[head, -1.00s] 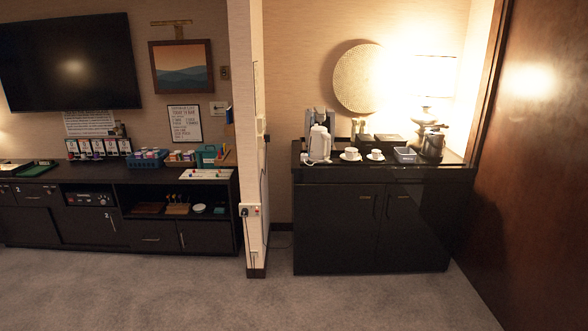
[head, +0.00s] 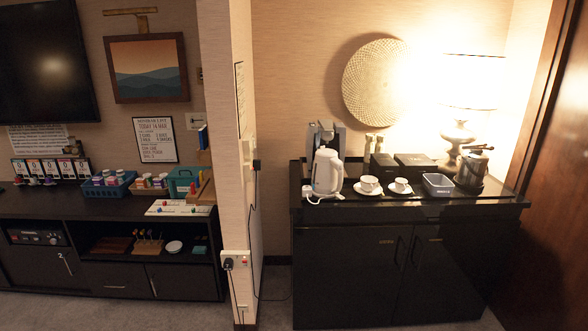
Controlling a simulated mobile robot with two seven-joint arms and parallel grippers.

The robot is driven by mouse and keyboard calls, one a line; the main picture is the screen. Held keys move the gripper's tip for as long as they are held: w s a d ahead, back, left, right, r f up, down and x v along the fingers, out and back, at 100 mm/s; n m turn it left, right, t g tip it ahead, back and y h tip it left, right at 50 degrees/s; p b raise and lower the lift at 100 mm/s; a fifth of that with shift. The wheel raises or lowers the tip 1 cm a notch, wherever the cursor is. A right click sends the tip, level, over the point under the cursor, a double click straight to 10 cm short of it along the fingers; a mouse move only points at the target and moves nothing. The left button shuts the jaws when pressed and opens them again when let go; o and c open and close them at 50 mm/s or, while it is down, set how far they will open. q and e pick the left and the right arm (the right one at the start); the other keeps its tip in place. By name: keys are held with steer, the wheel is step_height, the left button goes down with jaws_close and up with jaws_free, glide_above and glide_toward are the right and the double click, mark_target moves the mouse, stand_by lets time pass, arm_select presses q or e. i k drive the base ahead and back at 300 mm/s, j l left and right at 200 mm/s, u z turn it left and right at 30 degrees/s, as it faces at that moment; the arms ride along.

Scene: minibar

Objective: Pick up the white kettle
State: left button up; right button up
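The white kettle (head: 327,173) stands upright near the left end of the dark minibar cabinet top (head: 480,207), in the head view. Its handle is on its right side. A white cord or plug (head: 311,193) lies at its base on the left. A grey machine (head: 321,135) stands behind the kettle and is partly hidden by it. Neither of my grippers shows in the head view.
Two white cups on saucers (head: 368,187) (head: 400,188) stand right of the kettle. A grey tray (head: 437,185), a dark pot (head: 471,168) and a lit lamp (head: 459,130) are further right. A wall partition (head: 238,140) stands left of the cabinet. Carpet (head: 170,314) shows in front.

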mark_target(327, 175)
steer(key=i, duration=1.7)
